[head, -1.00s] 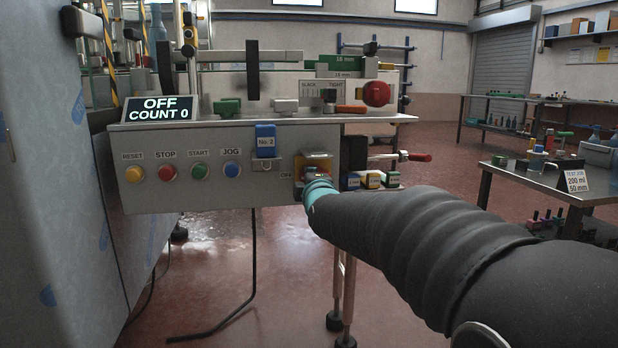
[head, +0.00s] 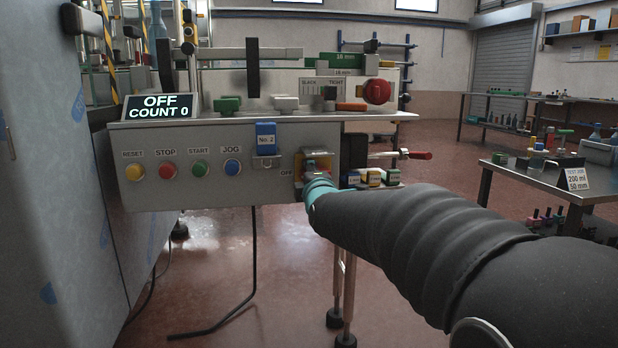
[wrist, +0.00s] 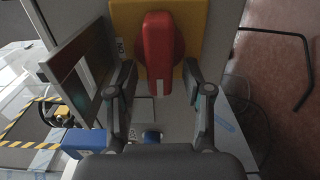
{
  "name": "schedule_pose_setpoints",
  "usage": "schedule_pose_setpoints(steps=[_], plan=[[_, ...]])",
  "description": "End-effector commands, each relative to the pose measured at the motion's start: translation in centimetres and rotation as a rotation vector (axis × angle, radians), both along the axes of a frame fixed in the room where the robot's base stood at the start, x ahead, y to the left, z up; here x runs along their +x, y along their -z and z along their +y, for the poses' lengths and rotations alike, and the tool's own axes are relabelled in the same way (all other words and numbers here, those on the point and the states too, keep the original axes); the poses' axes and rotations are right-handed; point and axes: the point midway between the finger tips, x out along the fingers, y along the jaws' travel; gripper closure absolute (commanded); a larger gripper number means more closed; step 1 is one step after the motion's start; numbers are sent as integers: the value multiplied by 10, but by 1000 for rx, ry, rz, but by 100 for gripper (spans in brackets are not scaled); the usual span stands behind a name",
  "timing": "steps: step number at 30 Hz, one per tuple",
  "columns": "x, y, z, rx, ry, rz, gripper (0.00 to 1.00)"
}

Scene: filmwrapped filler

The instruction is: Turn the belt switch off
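The belt switch is a red handle (wrist: 158,52) on a yellow plate (wrist: 196,16), upright in the wrist view. In the head view the yellow plate (head: 298,163) sits at the right of the grey control panel, beside an OFF label (head: 286,173), and my gripper partly hides the red handle. My gripper (wrist: 160,78) is open, one finger on each side of the handle's lower end, with gaps visible. It also shows in the head view (head: 319,180), in front of the switch. The display (head: 160,107) reads OFF and COUNT 0.
Yellow, red, green and blue buttons (head: 200,168) line the panel to the left. Small coloured blocks (head: 373,177) sit close on the right. A red-handled lever (head: 418,155) sticks out beyond them.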

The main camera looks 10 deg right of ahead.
Motion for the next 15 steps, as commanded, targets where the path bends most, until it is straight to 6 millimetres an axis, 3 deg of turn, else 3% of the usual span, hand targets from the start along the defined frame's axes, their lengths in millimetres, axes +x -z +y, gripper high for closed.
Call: schedule_pose_setpoints(steps=[8,15], plan=[[-3,0,0,1,0,0,50],[-33,-1,0,1,0,-1,50]])
